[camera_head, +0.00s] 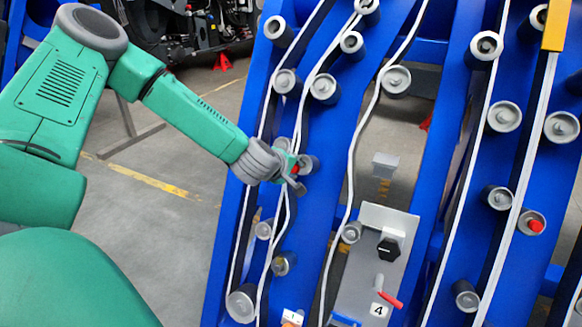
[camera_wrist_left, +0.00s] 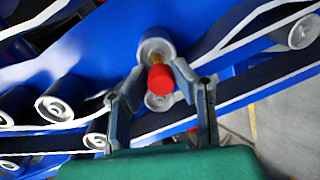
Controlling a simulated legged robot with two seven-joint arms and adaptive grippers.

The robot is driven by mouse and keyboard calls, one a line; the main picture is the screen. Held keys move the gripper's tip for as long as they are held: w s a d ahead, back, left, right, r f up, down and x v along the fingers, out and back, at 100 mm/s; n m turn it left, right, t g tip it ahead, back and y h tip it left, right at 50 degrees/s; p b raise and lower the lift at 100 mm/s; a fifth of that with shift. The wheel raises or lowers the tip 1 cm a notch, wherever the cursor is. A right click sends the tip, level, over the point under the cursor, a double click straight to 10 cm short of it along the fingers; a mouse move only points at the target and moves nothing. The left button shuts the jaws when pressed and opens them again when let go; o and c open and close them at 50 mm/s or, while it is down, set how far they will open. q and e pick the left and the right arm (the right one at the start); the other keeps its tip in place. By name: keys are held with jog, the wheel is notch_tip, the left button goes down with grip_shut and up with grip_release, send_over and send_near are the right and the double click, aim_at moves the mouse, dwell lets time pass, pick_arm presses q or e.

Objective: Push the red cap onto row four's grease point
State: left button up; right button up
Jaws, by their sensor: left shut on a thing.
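The red cap (camera_head: 295,169) is small and partly hidden by the fingers of my left gripper (camera_head: 291,174) in the head view. In the left wrist view the red cap (camera_wrist_left: 160,78) sits between the two fingertips of the left gripper (camera_wrist_left: 159,75), which is shut on it. A brass-coloured grease point (camera_wrist_left: 156,59) shows just beyond the cap, at the centre of a grey roller (camera_wrist_left: 153,45). The cap overlaps the fitting in this view; I cannot tell whether they touch. That roller (camera_head: 309,164) is right beside the fingertips in the head view. My right gripper is not in view.
Blue chassis rails (camera_head: 335,190) carry several grey rollers and white-edged belts close around the gripper. A grey panel (camera_head: 365,270) has a black knob, a red-handled lever (camera_head: 390,299) and a "4" label (camera_head: 379,310). Another red cap (camera_head: 536,226) sits on a right-hand roller. Open floor lies left.

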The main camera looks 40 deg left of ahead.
pick_arm(q)
jog(key=shift+a+r+n+y, duration=0.2)
jog(key=shift+a+n+y, duration=0.15)
jog(key=shift+a, duration=0.4)
jog(key=shift+d, duration=0.1)
jog(key=shift+d, duration=0.15)
jog(key=shift+w+f+b, duration=0.1)
jog(key=shift+w+b, duration=0.1)
jog(key=shift+b, duration=0.1)
jog(key=b+x, duration=0.1)
jog(key=x, duration=0.1)
jog(key=b+x, duration=0.1)
jog(key=x, duration=0.1)
jog(key=shift+w+a, duration=0.3)
jog(key=shift+d, duration=0.1)
